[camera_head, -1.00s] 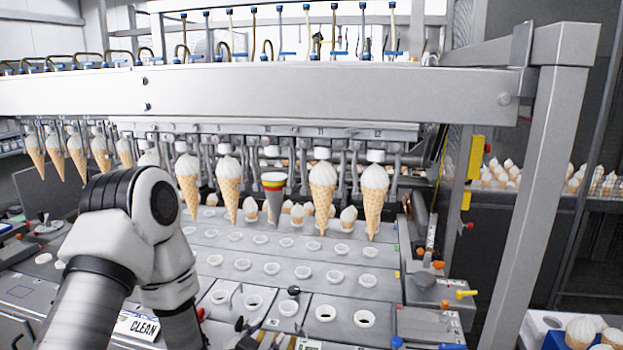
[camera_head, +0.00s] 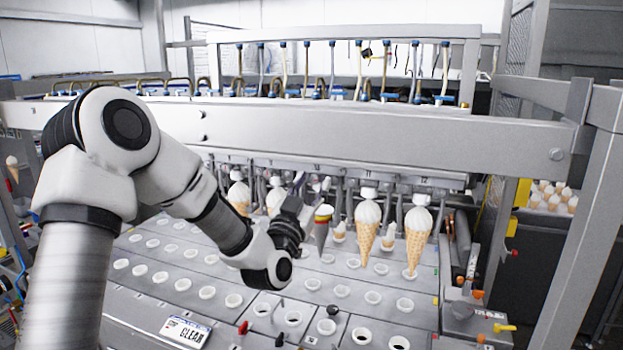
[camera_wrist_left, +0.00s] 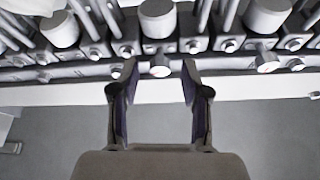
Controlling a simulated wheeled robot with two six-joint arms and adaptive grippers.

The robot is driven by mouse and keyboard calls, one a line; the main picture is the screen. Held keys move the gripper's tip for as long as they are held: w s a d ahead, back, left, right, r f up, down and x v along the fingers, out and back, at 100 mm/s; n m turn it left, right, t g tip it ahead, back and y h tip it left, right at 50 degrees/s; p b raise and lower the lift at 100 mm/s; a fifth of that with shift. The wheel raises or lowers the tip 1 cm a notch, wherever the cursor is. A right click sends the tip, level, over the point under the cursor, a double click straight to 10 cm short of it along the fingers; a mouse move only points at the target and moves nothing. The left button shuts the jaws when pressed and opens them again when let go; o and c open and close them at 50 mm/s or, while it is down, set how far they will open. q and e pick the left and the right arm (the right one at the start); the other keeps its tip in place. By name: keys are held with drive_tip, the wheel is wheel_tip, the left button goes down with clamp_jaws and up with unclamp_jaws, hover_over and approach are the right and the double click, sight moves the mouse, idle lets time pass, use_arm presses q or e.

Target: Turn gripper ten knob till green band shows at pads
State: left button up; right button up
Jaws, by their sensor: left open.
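A grey gauge cone (camera_head: 322,228) with coloured bands at its top hangs in the row of ice cream cones in the head view. Yellow and red bands show; whether green shows at the pads is too small to tell. My left gripper (camera_head: 308,194) is just left of the cone's top, in front of the rail, and partly covers that station. In the left wrist view my left gripper (camera_wrist_left: 160,69) is open. My right gripper is not in view.
White-topped cones (camera_head: 367,224) hang on both sides of the gauge cone. A thick white beam (camera_head: 400,132) runs across above. The holed plate (camera_head: 135,290) below has a CLEAN sign (camera_head: 185,332). Other knobs (camera_wrist_left: 267,62) sit along the rail.

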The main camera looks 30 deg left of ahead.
use_arm(q)
drive_tip(key=shift+f, duration=0.1)
clamp_jaws()
drive_tip(key=n+b, duration=0.1)
drive_tip(key=b, duration=0.1)
drive_tip(key=n+y+b, duration=0.1)
drive_tip(key=n+b, duration=0.1)
drive_tip(key=n+y+b, duration=0.1)
drive_tip(key=b, duration=0.1)
drive_tip(key=shift+d+f+g, duration=0.1)
drive_tip(key=shift+f+g, duration=0.2)
drive_tip(key=shift+r+n+y, duration=0.15)
drive_tip(key=shift+n+y, duration=0.25)
drive_tip(key=shift+n, duration=0.2)
drive_tip(key=shift+r, duration=0.2)
unclamp_jaws()
drive_tip(key=v, duration=1.2)
